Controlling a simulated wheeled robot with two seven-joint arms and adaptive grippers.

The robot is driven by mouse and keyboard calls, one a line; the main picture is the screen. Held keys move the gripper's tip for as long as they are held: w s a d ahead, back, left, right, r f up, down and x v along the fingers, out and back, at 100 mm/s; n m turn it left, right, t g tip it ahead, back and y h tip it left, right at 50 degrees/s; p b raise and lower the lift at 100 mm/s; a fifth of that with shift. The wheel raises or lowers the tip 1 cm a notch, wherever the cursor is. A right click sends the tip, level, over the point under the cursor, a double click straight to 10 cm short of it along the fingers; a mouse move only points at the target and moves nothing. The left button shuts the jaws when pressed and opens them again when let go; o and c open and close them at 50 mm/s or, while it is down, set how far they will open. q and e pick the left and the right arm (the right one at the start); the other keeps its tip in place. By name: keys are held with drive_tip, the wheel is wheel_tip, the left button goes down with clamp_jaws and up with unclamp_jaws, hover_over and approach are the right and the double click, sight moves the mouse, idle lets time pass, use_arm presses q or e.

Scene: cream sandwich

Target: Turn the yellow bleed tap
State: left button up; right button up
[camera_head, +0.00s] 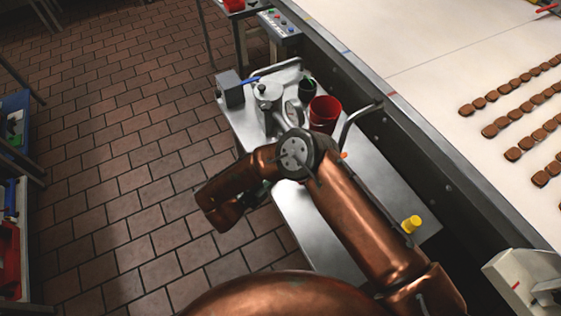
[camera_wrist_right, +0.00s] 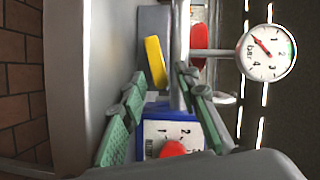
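The yellow bleed tap (camera_wrist_right: 155,62) shows in the right wrist view as a flat yellow lever, slightly tilted, beside an upright grey pipe. My right gripper (camera_wrist_right: 160,76) is open, with green-padded fingers pointing towards the tap. The tap shows between the fingertips, nearer the left one; I cannot tell whether they touch it. In the head view my copper right arm bends over the cart, and its gripper is mostly hidden. I cannot make out the tap there. My left gripper is not in view.
In the wrist view, a blue box (camera_wrist_right: 156,113) with a red knob (camera_wrist_right: 172,149), a red part (camera_wrist_right: 199,40) and a gauge (camera_wrist_right: 266,52) are close by. In the head view, a red cup (camera_head: 325,113) and a yellow cylinder (camera_head: 411,224) stand on the metal cart (camera_head: 300,222) beside the conveyor (camera_head: 420,55).

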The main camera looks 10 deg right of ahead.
drive_tip(key=shift+v, duration=4)
